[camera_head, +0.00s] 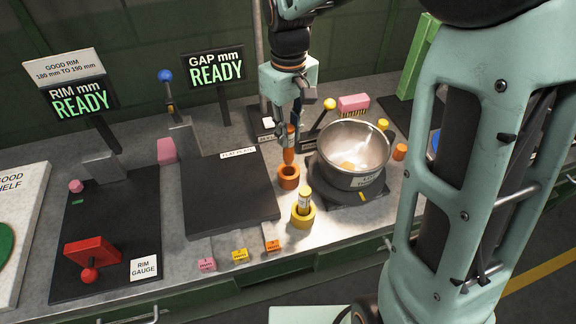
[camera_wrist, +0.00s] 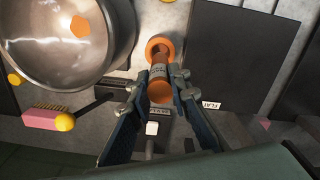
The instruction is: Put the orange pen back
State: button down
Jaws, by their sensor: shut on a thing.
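The orange pen (camera_head: 289,150) is upright in my gripper (camera_head: 290,124), between its two fingers. Its lower end is at or just above the mouth of the orange cup-shaped holder (camera_head: 288,178); I cannot tell whether it has entered. In the wrist view, the pen (camera_wrist: 160,84) lies between the fingertips of my gripper (camera_wrist: 160,84). The orange holder (camera_wrist: 160,46) shows just beyond its far end.
A yellow pen (camera_head: 304,198) stands in a yellow holder (camera_head: 302,215) close by. A steel pot (camera_head: 352,153) stands to the right. A dark flat plate (camera_head: 228,195) lies to the left. A brush (camera_head: 353,103) with a pink top lies behind the pot.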

aim_at(289, 153)
jog(key=shift+f, duration=3.55)
jog(key=shift+f, duration=0.25)
jog(key=c, duration=1.8)
grip_release()
jog(key=shift+r, duration=0.1)
jog(key=shift+r, duration=0.1)
notch_tip(289, 153, up, 12)
jog(key=shift+r, duration=0.1)
